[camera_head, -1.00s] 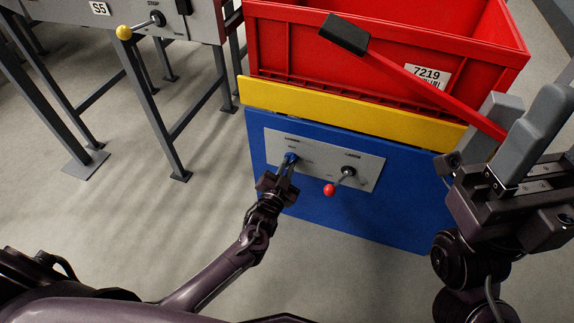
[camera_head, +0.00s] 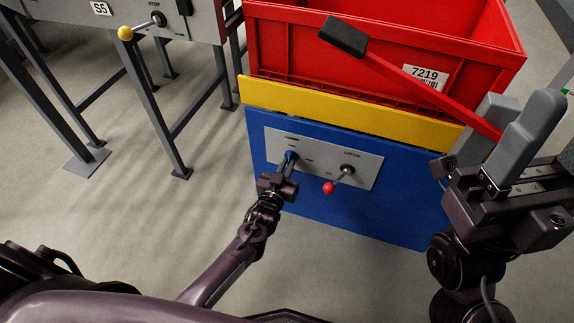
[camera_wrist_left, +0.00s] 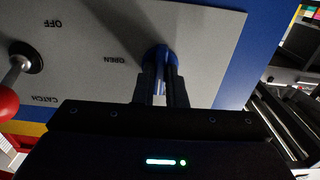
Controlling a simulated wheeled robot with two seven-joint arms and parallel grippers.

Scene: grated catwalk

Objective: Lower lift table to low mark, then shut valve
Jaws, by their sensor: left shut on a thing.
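The lift table has a blue front (camera_head: 345,215) under a yellow band (camera_head: 350,117). A grey panel (camera_head: 317,158) on the blue front carries a blue-knobbed lever (camera_head: 291,155) at left and a red-balled lever (camera_head: 329,188) at right. My left gripper (camera_head: 285,172) is shut on the blue-knobbed lever. In the left wrist view the blue knob (camera_wrist_left: 160,55) shows between the fingers, beside the upside-down word OPEN. My right gripper (camera_head: 512,140) is large in the right foreground.
A red crate (camera_head: 300,50) labelled 7219 stands above the yellow band. At left is a grey-legged stand (camera_head: 180,130) marked S5, with a yellow-knobbed lever (camera_head: 125,33) at STOP. The floor (camera_head: 130,220) between the stand and my left arm is clear.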

